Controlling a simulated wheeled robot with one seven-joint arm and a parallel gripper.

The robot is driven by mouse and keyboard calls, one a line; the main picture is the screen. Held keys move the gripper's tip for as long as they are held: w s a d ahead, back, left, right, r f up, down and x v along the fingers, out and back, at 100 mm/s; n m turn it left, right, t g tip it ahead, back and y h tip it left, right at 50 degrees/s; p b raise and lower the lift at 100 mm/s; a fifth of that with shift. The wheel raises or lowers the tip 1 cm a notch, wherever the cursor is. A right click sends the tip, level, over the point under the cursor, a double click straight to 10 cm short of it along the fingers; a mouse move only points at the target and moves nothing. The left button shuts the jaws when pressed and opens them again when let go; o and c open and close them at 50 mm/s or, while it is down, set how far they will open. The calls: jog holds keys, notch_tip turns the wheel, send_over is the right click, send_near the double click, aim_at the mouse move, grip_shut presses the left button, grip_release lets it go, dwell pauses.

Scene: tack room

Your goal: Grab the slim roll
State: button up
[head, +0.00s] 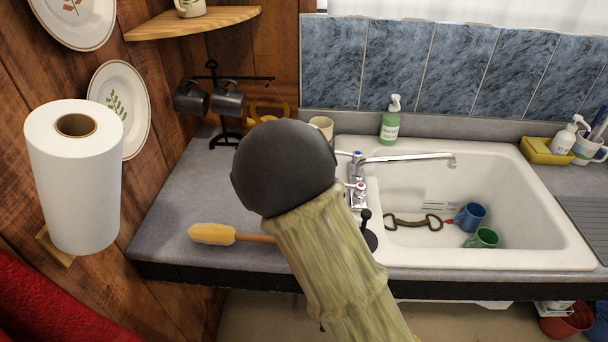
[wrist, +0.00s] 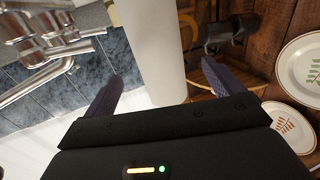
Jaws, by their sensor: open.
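The slim roll (wrist: 152,48) is a plain white cylinder in the wrist view, which looks roughly upside down. It runs from the top edge to the middle of that view. My gripper (wrist: 163,72) is open, with one dark finger on each side of the roll, and I see no clear contact. In the head view my arm's dark rounded wrist hides the fingers and most of what is behind them. A pale rim (head: 322,126) beside it is probably the roll's top. A thicker white paper roll (head: 75,180) hangs on the wooden wall at left.
The tap (head: 358,178) and white sink (head: 480,262) are right of my arm, with blue and green mugs in the sink. Dark mugs (head: 228,100) hang on a stand behind left. A yellow-ended brush (head: 213,234) lies on the counter. A corner shelf (head: 195,24) is above.

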jog(key=shift+p+x, duration=1.05)
jog(key=shift+x, duration=1.4)
jog(key=p+x, duration=0.2)
jog(key=x, duration=0.3)
jog(key=shift+w+r, duration=0.1)
jog(key=c, duration=1.1)
jog(key=shift+r, duration=0.1)
